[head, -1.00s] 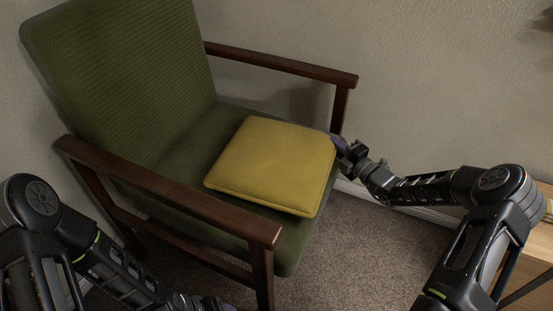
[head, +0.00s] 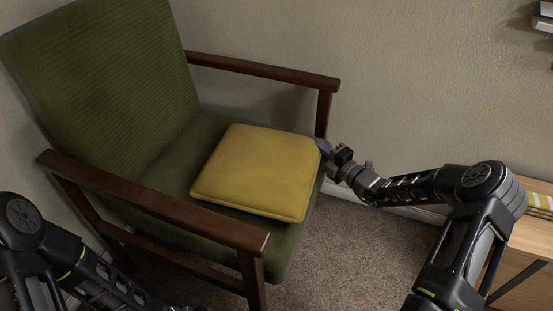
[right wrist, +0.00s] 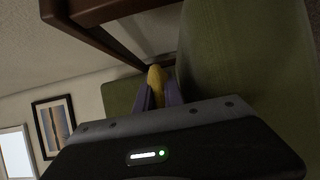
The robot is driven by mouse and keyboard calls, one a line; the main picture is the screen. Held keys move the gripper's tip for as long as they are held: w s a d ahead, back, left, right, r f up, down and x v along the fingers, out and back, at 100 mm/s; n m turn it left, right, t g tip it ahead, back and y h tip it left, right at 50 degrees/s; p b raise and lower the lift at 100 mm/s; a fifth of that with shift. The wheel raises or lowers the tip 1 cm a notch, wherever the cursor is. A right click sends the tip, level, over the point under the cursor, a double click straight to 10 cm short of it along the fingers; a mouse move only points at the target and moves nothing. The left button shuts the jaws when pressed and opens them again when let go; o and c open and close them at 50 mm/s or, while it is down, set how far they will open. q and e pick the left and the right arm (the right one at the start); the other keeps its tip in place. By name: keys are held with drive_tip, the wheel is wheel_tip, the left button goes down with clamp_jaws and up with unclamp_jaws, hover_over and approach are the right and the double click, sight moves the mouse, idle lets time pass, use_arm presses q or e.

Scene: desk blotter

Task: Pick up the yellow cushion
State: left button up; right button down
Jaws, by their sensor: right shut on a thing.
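The yellow cushion (head: 257,172) lies on the seat of the green armchair (head: 284,246). It is square and looks flat. My right gripper (head: 322,147) is at the cushion's right back corner and is shut on it. In the right wrist view the yellow edge of the cushion (right wrist: 155,76) shows between the two purple fingertips, close above the green seat (right wrist: 245,50). My left arm comes in at the lower left of the head view, but its gripper is out of the frame.
The chair's wooden armrests (head: 160,200) flank the seat, one near and one at the back (head: 265,70). A wooden cabinet (head: 530,235) stands at the right, with a striped item (head: 540,205) on it. Carpet (head: 350,250) lies open between chair and cabinet.

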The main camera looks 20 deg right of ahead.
drive_tip(key=shift+r, duration=0.1)
wheel_tip(320, 180, up, 9)
drive_tip(key=p, duration=0.4)
drive_tip(key=shift+r, duration=0.55)
